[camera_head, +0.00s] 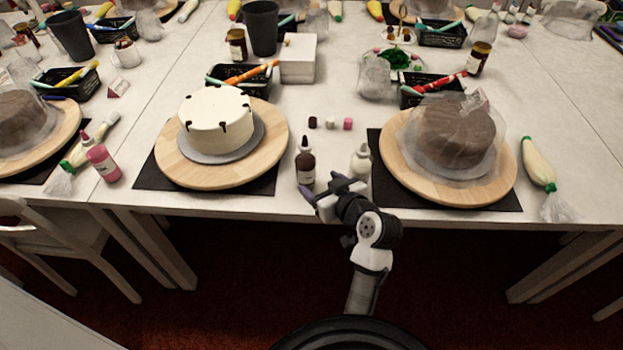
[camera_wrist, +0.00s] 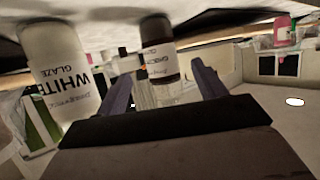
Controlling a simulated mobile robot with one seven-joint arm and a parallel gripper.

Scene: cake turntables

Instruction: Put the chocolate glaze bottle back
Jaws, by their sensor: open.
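The chocolate glaze bottle (camera_head: 305,165), dark brown with a white label and a dark nozzle, stands upright near the table's front edge, right of the white cake. My gripper (camera_head: 323,187) is open and empty, low at the table's front edge close to the bottle. In the wrist view the dark bottle (camera_wrist: 160,50) shows in the gap between the fingers of my gripper (camera_wrist: 163,88), beyond the tips; I see no contact. A white glaze bottle (camera_head: 360,162) stands to the right and looms large in the wrist view (camera_wrist: 62,75).
A white cake with dark drips (camera_head: 216,118) sits on a wooden turntable (camera_head: 270,135) at left. A covered brown cake (camera_head: 458,135) sits on another turntable (camera_head: 398,165) at right. Dark, white and pink caps (camera_head: 330,123) lie behind the bottles. A pink bottle (camera_head: 102,163) stands far left.

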